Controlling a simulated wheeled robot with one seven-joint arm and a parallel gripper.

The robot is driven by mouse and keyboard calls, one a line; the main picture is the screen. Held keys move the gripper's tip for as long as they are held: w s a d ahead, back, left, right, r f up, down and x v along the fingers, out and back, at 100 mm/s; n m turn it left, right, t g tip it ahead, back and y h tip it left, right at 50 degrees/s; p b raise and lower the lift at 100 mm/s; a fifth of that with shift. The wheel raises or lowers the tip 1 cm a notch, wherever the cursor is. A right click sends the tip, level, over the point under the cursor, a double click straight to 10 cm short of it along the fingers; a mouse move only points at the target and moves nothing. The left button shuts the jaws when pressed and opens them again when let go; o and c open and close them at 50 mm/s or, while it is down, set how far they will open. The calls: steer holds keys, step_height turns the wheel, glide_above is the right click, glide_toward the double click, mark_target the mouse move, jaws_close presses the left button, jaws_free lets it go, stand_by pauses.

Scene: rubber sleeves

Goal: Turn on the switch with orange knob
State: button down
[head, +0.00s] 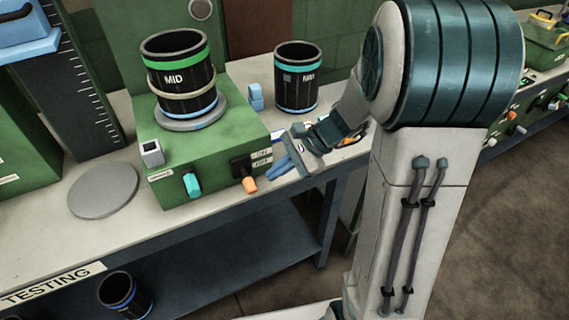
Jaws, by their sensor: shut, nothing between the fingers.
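The switch with the orange knob (249,185) is on the front face of a green box (210,187) on the bench. Its black lever slopes down, with the orange tip at the low end, beside a two-line label plate (262,159). My gripper (277,168) is just right of the switch, close to the box's right front corner. Its blue fingers are together and hold nothing. I cannot tell whether they touch the knob. A second switch with a teal knob (192,184) is left of the orange one on the same face.
A black sleeve marked MID (180,80) stands on a round plate on the box. Another black sleeve (297,80) and a small blue block (256,98) stand behind. A grey disc (103,190) lies left on the bench (40,228). A sleeve (124,294) is below.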

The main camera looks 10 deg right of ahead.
mark_target(247, 179)
steer(key=x, duration=0.5)
